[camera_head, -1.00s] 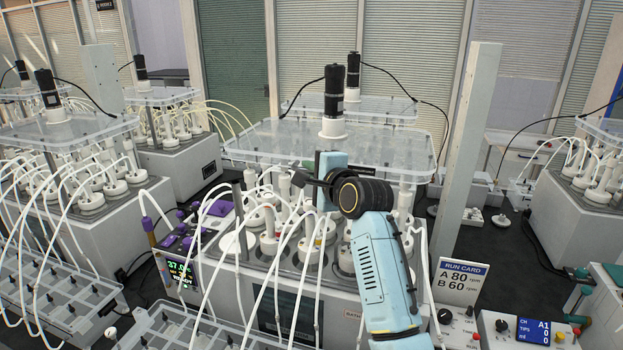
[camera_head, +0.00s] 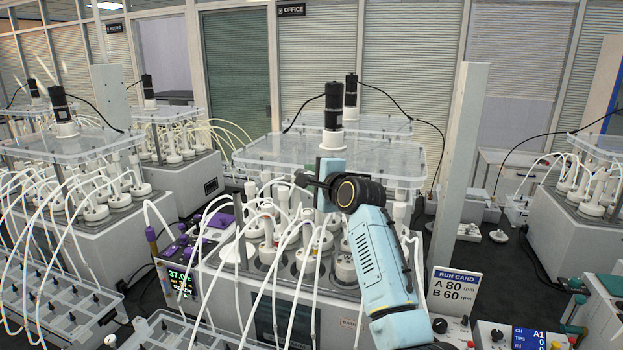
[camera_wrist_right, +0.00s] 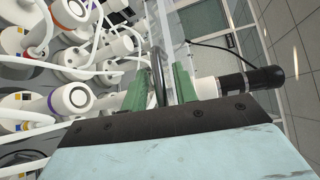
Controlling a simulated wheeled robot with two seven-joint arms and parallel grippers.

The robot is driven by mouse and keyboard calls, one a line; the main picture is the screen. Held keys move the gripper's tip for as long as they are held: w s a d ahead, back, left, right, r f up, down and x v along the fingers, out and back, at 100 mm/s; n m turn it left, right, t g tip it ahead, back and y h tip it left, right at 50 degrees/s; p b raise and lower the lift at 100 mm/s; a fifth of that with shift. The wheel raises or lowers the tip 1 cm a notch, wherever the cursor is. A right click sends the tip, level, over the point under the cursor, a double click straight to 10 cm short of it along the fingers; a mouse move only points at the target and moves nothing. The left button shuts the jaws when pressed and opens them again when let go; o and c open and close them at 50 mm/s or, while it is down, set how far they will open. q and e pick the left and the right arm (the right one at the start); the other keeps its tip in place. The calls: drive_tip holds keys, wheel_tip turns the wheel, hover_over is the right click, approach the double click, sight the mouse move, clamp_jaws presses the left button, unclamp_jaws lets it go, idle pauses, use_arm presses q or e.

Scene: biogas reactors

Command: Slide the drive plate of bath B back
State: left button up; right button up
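The drive plate (camera_head: 270,150) is a clear sheet above the central bath (camera_head: 230,300), with a black motor (camera_head: 334,105) upright on it. The bath's front label is partly hidden by my right arm, so its letter cannot be read. My right gripper (camera_head: 303,181) is at the plate's front edge, above the white bottle caps. In the right wrist view, its green fingers (camera_wrist_right: 160,88) stand apart on either side of a thin metal bar (camera_wrist_right: 157,70). Narrow gaps seem to show beside the bar. The plate shows edge-on beyond. My left gripper is not in view.
White tubes loop up from the bottles in front of the bath. A pale post (camera_head: 462,165) stands to its right. A run card (camera_head: 455,285) reads A 80, B 60 rpm. Another bath with a plate (camera_head: 65,143) stands on the left.

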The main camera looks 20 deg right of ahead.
drive_tip(key=shift+s, duration=0.1)
drive_tip(key=b+v, duration=0.2)
drive_tip(key=v, duration=1.1)
drive_tip(key=shift+s, duration=0.15)
idle(0.4)
